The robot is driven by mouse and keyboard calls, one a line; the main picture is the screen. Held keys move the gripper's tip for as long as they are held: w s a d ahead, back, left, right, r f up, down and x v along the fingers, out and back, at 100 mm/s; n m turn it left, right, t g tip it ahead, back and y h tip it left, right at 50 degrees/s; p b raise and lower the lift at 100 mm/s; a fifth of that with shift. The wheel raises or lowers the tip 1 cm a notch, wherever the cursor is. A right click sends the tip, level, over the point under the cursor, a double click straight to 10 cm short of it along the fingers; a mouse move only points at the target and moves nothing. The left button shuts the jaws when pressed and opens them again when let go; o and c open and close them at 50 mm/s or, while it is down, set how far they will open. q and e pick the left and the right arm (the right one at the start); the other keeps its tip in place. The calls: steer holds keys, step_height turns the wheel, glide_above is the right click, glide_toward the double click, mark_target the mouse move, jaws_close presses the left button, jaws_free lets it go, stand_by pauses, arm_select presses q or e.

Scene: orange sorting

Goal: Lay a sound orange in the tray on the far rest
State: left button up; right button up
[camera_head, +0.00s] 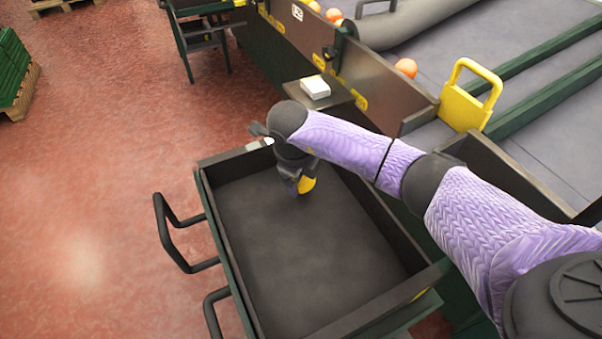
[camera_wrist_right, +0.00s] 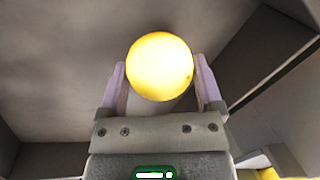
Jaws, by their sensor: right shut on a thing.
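The dark grey tray (camera_head: 320,265) lies in the middle of the head view, with an empty floor and raised walls. My right gripper (camera_head: 304,188) points down over the tray's far half. In the right wrist view, its two pale fingers (camera_wrist_right: 160,85) are shut on a round yellow fruit (camera_wrist_right: 160,66), with the tray floor behind it. A yellow patch of the fruit (camera_head: 307,185) shows at the gripper in the head view. I cannot tell whether it touches the floor. No blemish shows on its visible side. My left gripper is out of view.
Black handles (camera_head: 180,235) stick out from the tray's left side. Several oranges (camera_head: 406,68) lie along the line behind a dark wall. A yellow latch (camera_head: 468,97) stands at right.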

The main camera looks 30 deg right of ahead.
steer(key=shift+f, duration=0.2)
steer(key=shift+f, duration=0.1)
steer(key=shift+f+b, duration=0.25)
steer(key=shift+b, duration=0.1)
steer(key=o, duration=1.1)
